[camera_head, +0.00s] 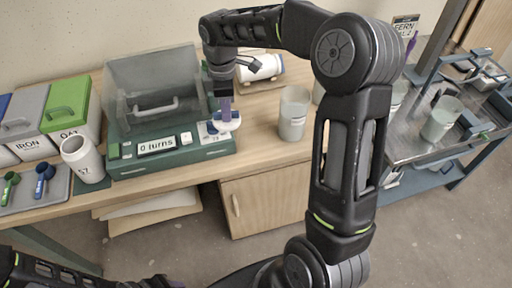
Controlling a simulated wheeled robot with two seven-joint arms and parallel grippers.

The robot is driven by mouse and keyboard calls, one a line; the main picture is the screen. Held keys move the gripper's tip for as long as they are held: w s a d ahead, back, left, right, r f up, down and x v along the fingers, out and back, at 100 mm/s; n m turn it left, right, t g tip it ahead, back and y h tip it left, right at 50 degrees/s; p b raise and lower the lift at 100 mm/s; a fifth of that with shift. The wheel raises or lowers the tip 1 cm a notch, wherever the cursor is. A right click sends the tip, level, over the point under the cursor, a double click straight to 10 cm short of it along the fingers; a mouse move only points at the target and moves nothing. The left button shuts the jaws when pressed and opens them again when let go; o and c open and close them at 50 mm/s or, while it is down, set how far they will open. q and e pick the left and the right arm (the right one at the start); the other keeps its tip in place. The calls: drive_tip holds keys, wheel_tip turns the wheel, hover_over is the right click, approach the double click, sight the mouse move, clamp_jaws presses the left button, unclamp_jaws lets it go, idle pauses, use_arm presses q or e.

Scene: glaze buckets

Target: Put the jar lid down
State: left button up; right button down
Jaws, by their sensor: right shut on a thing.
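I cannot tell whether the lid touches the machine. A white jar (83,160) marked 57 stands upright with an open top on the bench, left of the machine. My left arm crosses the bottom left corner; its gripper is at the bottom edge, mostly cut off.
The machine has a clear cover (150,85) and a "0 turns" display. Lidded bins (66,115) and a scoop tray (50,198) are at left. A grey-green bucket (293,118) stands on the bench (258,150). A metal cart (420,145) with another bucket is at right.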

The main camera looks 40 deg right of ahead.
drive_tip(key=s+d+f+n+b, duration=0.2)
drive_tip(key=d+n+b, duration=0.1)
drive_tip(key=d+n, duration=0.5)
drive_tip(key=n, duration=0.3)
drive_tip(key=shift+s+b, duration=0.4)
drive_tip(key=shift+f, duration=0.2)
wheel_tip(320, 180, down, 6)
drive_tip(key=shift+f, duration=0.1)
drive_tip(key=shift+f, duration=1.8)
drive_tip(key=shift+a, duration=0.1)
